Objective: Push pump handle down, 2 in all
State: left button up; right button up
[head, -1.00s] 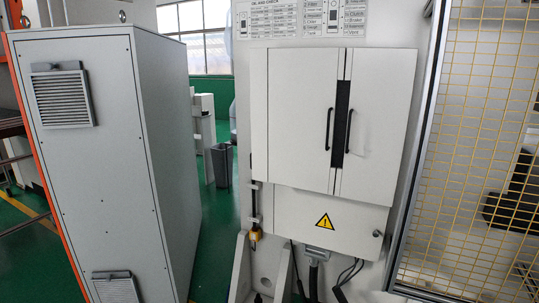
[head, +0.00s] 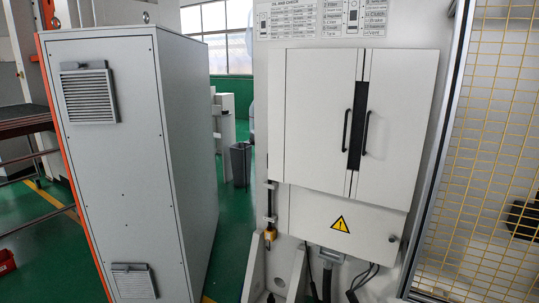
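In the head view, a small yellow fitting (head: 270,235) sits on a thin vertical rod at the left edge of the white machine cabinet (head: 300,120). It may be the pump, but it is too small to tell, and I cannot make out a handle. The cabinet's two upper doors (head: 408,130) look closed, each with a dark vertical handle. Neither of my grippers shows in the view.
A tall grey cabinet (head: 130,170) with vents stands at the left. A yellow mesh fence (head: 490,150) is at the right. Green floor (head: 232,225) shows between the two cabinets, with a dark bin (head: 240,163) farther back. Cables (head: 360,283) hang below the doors.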

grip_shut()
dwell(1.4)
